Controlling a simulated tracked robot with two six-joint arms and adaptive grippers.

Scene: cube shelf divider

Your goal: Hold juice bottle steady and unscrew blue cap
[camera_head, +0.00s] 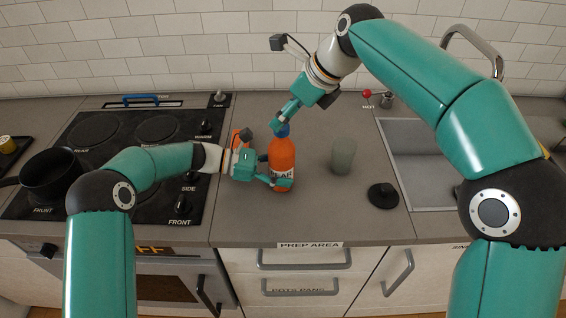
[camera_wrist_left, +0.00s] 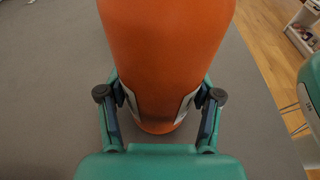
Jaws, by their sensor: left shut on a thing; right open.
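The orange juice bottle (camera_head: 282,156) stands upright on the grey counter in the head view. Its blue cap (camera_head: 282,130) shows on top, partly covered by my right gripper. My left gripper (camera_head: 284,182) is shut on the bottle's lower part from the left. In the left wrist view the orange bottle (camera_wrist_left: 165,50) fills the space between both fingers of my left gripper (camera_wrist_left: 160,105). My right gripper (camera_head: 279,124) is open and points down at the cap from above. I cannot tell whether its fingers touch the cap.
A greenish cup (camera_head: 343,157) stands to the right of the bottle, with a black round object (camera_head: 383,195) further right. The sink (camera_head: 420,165) is at the right. The black stove (camera_head: 130,150) with a black pot (camera_head: 50,174) is at the left. Counter in front of the bottle is clear.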

